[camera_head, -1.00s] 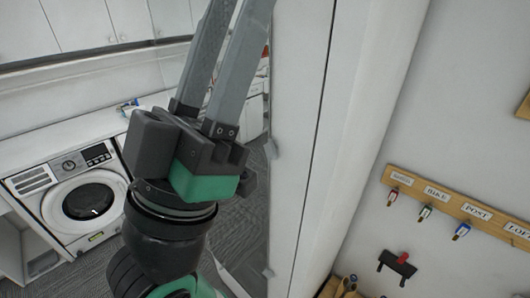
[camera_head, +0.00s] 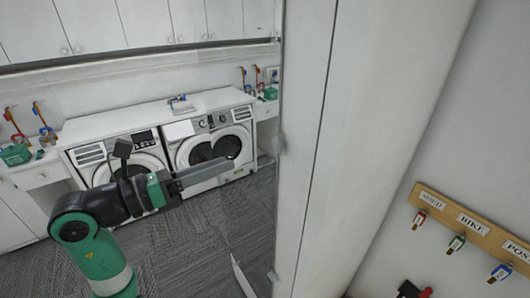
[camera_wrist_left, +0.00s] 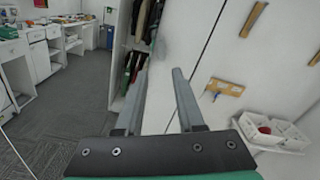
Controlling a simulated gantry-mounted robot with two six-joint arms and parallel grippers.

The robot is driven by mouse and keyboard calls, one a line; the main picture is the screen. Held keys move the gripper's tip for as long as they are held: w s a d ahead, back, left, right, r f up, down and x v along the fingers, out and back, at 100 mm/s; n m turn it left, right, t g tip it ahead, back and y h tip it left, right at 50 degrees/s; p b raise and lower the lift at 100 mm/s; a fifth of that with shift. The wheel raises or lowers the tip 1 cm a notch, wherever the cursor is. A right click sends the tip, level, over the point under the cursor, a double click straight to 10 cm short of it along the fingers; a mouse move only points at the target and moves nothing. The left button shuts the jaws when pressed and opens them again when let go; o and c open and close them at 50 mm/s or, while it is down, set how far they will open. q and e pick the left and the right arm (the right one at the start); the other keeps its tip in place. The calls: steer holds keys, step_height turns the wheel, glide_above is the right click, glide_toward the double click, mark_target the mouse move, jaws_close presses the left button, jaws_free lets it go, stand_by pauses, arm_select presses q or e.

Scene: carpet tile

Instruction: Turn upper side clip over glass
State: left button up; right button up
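A small pale grey clip (camera_head: 281,145) sits on the left edge of the tall white panel in the head view. A second clip (camera_head: 272,276) shows lower on the same edge. The glass is seen nearly edge-on, and I cannot clearly tell its outline or which way the clips are turned. My left gripper (camera_head: 234,168) is left of the upper clip, pointing right and apart from it in the picture. In the left wrist view its two fingers (camera_wrist_left: 159,72) stand apart with nothing between them. My right gripper is in neither view.
Two white washing machines (camera_head: 212,148) stand under a counter behind my left arm. A wooden key rack (camera_head: 480,236) hangs on the right wall. Open grey carpet (camera_head: 185,245) lies below my left gripper. The wrist view shows a white tray (camera_wrist_left: 272,130).

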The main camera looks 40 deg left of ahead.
mark_target(273, 146)
arm_select(q)
steer(key=w, duration=0.3)
steer(key=w+d+p, duration=0.1)
steer(key=w, duration=0.3)
steer(key=w+d+p, duration=0.1)
steer(key=w, duration=0.3)
steer(key=shift+w+d+r, duration=0.1)
steer(key=shift+w+d, duration=0.05)
steer(key=shift+w, duration=0.05)
jaws_close()
